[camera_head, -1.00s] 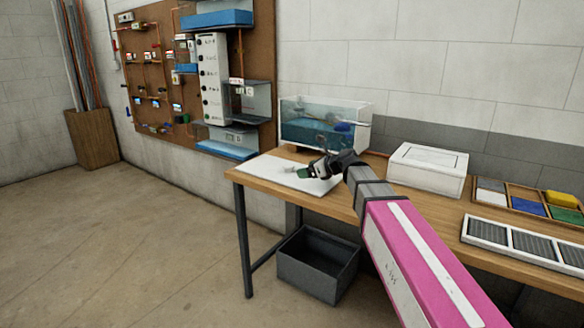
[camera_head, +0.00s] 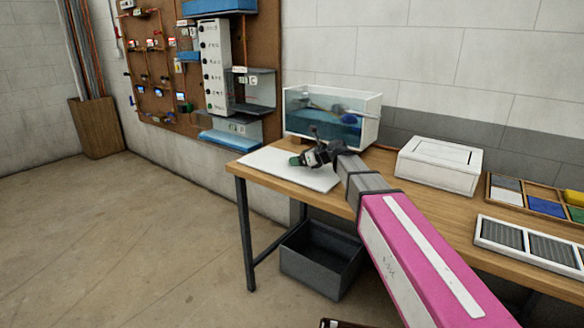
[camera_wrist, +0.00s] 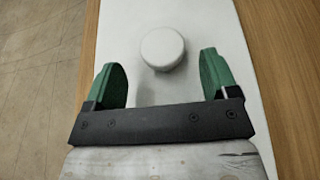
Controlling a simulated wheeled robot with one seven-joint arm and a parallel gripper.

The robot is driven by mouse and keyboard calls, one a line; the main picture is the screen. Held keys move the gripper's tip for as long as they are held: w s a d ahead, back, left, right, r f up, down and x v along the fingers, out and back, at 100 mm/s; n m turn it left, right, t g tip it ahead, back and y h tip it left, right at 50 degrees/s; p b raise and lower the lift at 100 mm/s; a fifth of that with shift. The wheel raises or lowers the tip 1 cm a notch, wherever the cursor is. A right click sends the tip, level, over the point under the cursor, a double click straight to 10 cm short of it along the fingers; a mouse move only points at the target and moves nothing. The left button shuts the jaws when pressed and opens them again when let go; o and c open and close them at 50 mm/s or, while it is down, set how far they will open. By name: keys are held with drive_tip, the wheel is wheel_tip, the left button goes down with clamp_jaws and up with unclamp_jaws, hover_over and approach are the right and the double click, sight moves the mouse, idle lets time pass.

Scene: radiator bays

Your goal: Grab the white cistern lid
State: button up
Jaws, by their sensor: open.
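The white cistern lid (camera_head: 300,177) is a flat slab lying on the left end of the wooden bench. In the wrist view, the lid (camera_wrist: 205,22) carries a round white knob (camera_wrist: 162,48). My gripper (camera_head: 297,160) is over the lid in the head view, where it hides the knob. In the wrist view, my gripper (camera_wrist: 162,76) is open, with one green finger on each side of the knob and slightly nearer the camera. The fingers do not touch the knob. Their height above the slab is hard to tell.
A glass tank (camera_head: 333,117) with blue water stands behind the lid. A white box (camera_head: 440,165), a divided tray (camera_head: 540,190) and a framed grille (camera_head: 528,245) are to the right on the bench (camera_head: 400,213). A grey crate (camera_head: 322,262) sits below.

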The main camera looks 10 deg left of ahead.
drive_tip(key=x, duration=0.4)
drive_tip(key=shift+w, duration=0.15)
drive_tip(key=c, duration=1.3)
drive_tip(key=shift+r, duration=0.1)
